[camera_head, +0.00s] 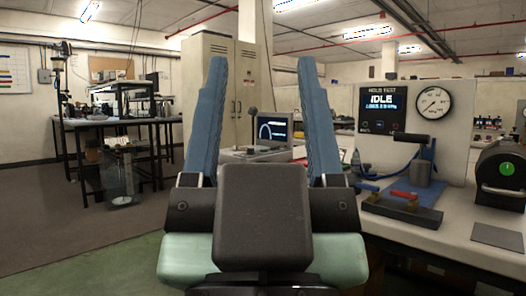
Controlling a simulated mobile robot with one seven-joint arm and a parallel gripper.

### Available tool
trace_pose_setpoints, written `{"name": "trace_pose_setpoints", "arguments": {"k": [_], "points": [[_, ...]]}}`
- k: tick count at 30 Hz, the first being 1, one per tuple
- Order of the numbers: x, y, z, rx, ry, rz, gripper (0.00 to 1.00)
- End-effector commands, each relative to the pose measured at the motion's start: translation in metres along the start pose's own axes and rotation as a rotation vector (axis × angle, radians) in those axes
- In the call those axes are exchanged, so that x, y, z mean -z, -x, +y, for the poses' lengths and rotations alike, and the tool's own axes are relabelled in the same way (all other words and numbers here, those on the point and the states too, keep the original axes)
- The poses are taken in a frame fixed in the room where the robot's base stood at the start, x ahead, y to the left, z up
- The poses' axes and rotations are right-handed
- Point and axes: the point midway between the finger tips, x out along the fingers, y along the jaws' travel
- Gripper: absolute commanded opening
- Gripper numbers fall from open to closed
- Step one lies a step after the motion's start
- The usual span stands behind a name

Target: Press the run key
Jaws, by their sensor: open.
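My gripper (262,66) is open and empty, its two blue fingers pointing up and apart in the middle of the view. A grey test panel (462,128) stands on the bench to the right of my gripper. Its black display (383,101) reads "HOLD TEST" and "IDLE", with a smaller line too small to read. Small marks or keys (380,123) sit along the display's lower edge; their labels are too small to tell which one is the run key. My gripper is apart from the panel.
A round gauge (433,104) is on the panel. In front lie a blue plate (425,191) and a fixture with red and blue handles (404,195). A black machine with a green button (507,168) stands at the right.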

Motion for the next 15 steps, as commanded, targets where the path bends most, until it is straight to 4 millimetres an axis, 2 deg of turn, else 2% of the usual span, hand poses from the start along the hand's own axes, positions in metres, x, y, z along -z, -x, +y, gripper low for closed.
{"name": "trace_pose_setpoints", "arguments": {"k": [1,5,9,10,15], "points": [[0.001,-0.001,0.000,0.000,0.000,0.000,0.52],[0.007,-0.007,0.000,0.000,0.000,0.000,0.29],[0.025,-0.026,0.000,0.000,0.000,0.000,0.04],[0.030,-0.031,0.000,0.000,0.000,0.000,0.00],[0.067,-0.070,0.000,0.000,0.000,0.000,0.00]]}}
